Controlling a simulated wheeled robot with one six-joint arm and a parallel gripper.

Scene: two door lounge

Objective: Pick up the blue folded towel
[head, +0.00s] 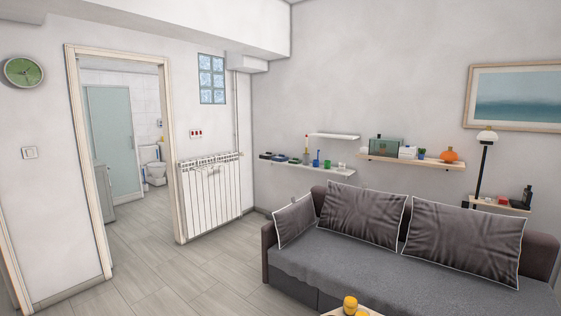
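I cannot make out a blue folded towel for certain in the head view. A small dark blue item (280,157) lies on the lower left wall shelf (338,172), too small to tell what it is. A blue cup-like item (316,160) stands further right on that shelf. My gripper is not in view.
A grey sofa (345,265) with several cushions stands below the shelves. Another shelf (452,166) holds a teal box (386,146) and an orange pumpkin-like item (449,156). A table with yellow items (350,303) shows at the bottom edge. The floor (185,280) at left is clear toward an open doorway.

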